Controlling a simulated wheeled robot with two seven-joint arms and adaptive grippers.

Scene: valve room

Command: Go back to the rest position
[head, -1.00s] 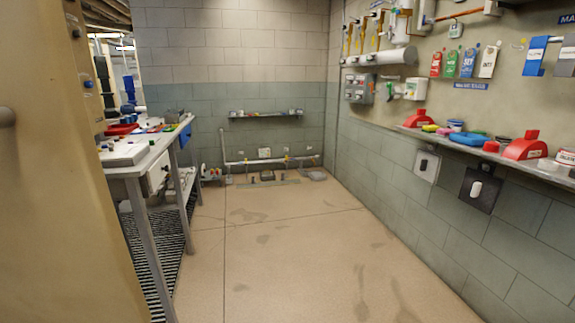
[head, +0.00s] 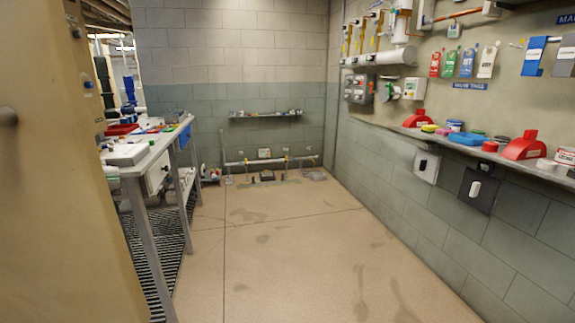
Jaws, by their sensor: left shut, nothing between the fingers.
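I cannot make out either of my grippers in the head view. No arm of mine shows clearly, and I see nothing held.
A tan upright surface (head: 60,220) fills the left side close by. Beyond it stands a cluttered workbench (head: 160,145). A shelf (head: 480,152) with red, blue and other items runs along the right wall, below colored tags (head: 466,62). The floor (head: 270,250) between is clear.

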